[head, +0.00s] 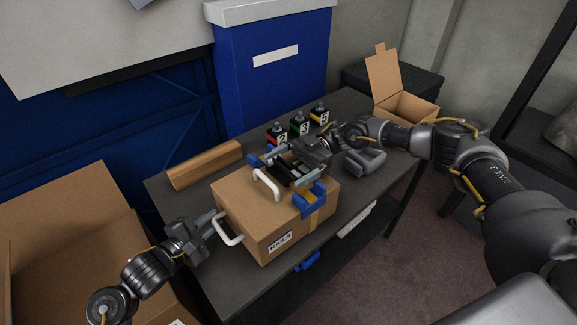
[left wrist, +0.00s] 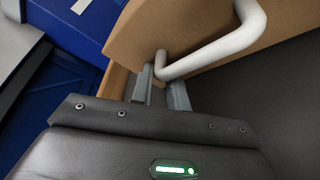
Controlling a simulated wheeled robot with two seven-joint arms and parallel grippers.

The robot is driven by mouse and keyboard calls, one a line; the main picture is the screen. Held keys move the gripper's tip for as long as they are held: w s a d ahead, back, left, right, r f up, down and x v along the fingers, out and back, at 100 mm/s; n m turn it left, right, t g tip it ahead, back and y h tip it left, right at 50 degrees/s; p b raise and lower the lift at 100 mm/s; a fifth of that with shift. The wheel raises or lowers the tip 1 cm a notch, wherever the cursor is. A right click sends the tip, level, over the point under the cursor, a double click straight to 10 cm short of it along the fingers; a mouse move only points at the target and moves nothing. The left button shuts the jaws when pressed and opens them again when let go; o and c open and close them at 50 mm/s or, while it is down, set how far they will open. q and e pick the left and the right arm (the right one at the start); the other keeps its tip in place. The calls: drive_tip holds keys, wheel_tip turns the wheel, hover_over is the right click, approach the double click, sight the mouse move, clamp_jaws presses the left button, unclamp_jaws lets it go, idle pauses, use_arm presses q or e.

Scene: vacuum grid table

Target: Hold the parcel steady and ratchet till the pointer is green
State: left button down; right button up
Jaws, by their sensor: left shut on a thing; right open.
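The parcel (head: 245,222) is a brown cardboard box with a label on its front and white handles, lying on the dark table (head: 190,258). My left gripper (head: 213,222) is shut on the white side handle (head: 229,236). The left wrist view shows the handle's end (left wrist: 215,48) between the fingers (left wrist: 160,88), beside the parcel wall (left wrist: 180,25). A blue and black ratchet device (head: 308,203) sits on top of the parcel, over a tan strap. My right gripper (head: 290,168) is open at the device and covers part of it. The pointer and its colour cannot be made out.
Several small numbered blocks with red, green and yellow marks (head: 300,124) stand behind the parcel. An open carton (head: 405,105) stands back right; a large box (head: 70,235) is left.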

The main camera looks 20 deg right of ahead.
sight(282, 160)
drive_tip(key=c, duration=1.2)
drive_tip(key=shift+c, duration=0.2)
drive_tip(key=r+m, duration=0.1)
drive_tip(key=m, duration=0.1)
drive_tip(key=w+r+m, duration=0.1)
drive_tip(key=shift+a+m, duration=0.2)
drive_tip(key=shift+m, duration=0.2)
drive_tip(key=shift+w+a+r+m, duration=0.1)
drive_tip(key=shift+w+r+m, duration=0.2)
drive_tip(key=shift+m, duration=0.55)
drive_tip(key=shift+w+a+r+m, duration=0.1)
drive_tip(key=shift+w+r+m, duration=0.2)
drive_tip(key=shift+m, duration=0.55)
drive_tip(key=shift+f, duration=0.1)
drive_tip(key=o, duration=1.2)
